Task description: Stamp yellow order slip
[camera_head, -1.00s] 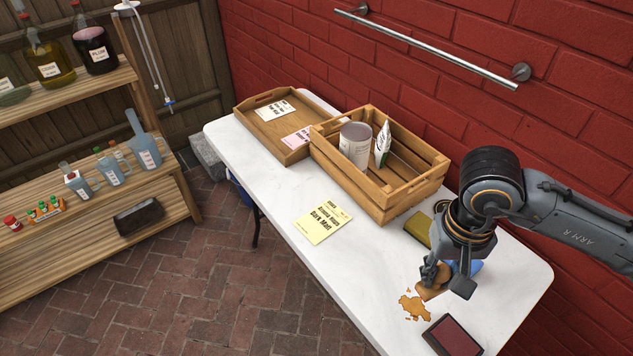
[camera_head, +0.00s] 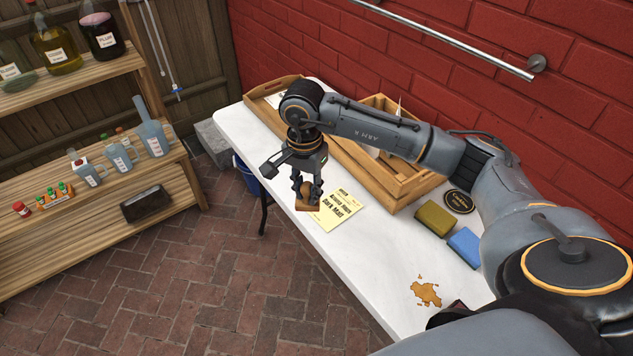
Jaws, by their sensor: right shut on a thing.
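The yellow order slip (camera_head: 342,212) lies flat on the white table, with dark print that reads in part "Dark Malt". My right gripper (camera_head: 308,192) points down at the slip's left edge and is shut on a brown wooden stamp (camera_head: 307,205). The stamp covers part of the slip's left side in the picture. Whether it touches the slip or hovers above it I cannot tell. The ink pad (camera_head: 455,308) at the table's near right is mostly hidden behind my right arm. My left gripper is not in view.
A wooden crate (camera_head: 408,190) and a wooden tray (camera_head: 262,98) stand along the wall, partly hidden by my arm. A green sponge (camera_head: 434,219), a blue sponge (camera_head: 465,246), a dark round coaster (camera_head: 459,201) and a brown spill (camera_head: 427,292) are on the white table (camera_head: 375,262).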

